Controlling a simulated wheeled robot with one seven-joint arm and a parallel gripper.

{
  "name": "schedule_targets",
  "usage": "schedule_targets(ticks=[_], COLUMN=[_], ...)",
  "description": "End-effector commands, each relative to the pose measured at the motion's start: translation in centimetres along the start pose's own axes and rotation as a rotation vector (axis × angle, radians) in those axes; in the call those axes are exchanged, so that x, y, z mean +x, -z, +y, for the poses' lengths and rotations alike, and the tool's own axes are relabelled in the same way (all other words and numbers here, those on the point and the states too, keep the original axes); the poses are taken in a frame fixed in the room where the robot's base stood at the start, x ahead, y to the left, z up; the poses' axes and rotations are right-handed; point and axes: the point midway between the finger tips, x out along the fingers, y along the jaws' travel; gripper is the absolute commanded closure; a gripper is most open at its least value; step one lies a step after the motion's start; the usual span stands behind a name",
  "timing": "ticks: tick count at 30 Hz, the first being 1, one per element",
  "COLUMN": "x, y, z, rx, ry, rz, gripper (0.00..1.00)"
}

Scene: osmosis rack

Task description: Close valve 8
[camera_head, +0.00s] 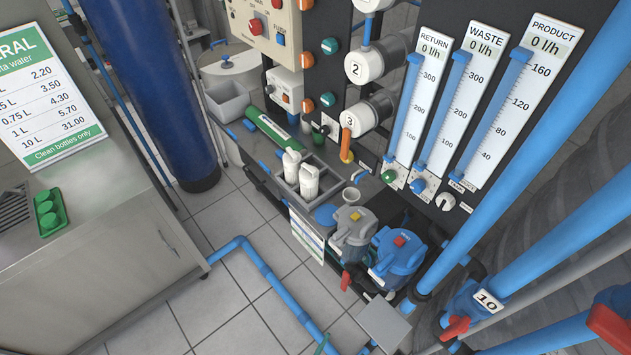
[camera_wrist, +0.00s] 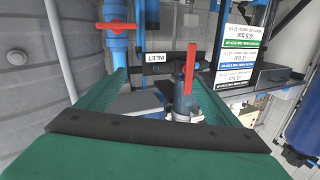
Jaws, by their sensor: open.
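No label reading 8 is legible in either view. In the wrist view a valve with an upright red lever (camera_wrist: 190,66) on a grey-blue body (camera_wrist: 184,106) stands ahead, beside an upside-down INLET tag (camera_wrist: 159,58). My gripper (camera_wrist: 164,76) shows there as two green fingers, spread apart with nothing held. The red lever appears between the fingers, nearer the right one; I cannot tell whether they touch. The lower valve body is partly hidden by my gripper. A second red handle (camera_wrist: 116,27) sits on a blue pipe at upper left.
In the head view, valve 10 (camera_head: 487,300) has a red handle at lower right. Grey and blue filter housings (camera_head: 398,257) crowd the rack base, and a blue floor pipe (camera_head: 262,268) crosses the tiles. A grey tank (camera_wrist: 38,95) fills the wrist view's left.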

Motion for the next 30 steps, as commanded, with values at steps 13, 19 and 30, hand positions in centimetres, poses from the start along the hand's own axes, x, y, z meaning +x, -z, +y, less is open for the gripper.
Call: schedule_targets(ticks=[13,19,30], x=[-7.9,-10.5,-12.3], y=[13.6,20.9,29.7], z=[-4.7,-5.8,-6.8], rx=[-0.042,-0.103,-0.198], ry=[0.306,0.410,0.500], rz=[-0.106,-0.158,-0.211], gripper=[0.14,0.14,0.14])
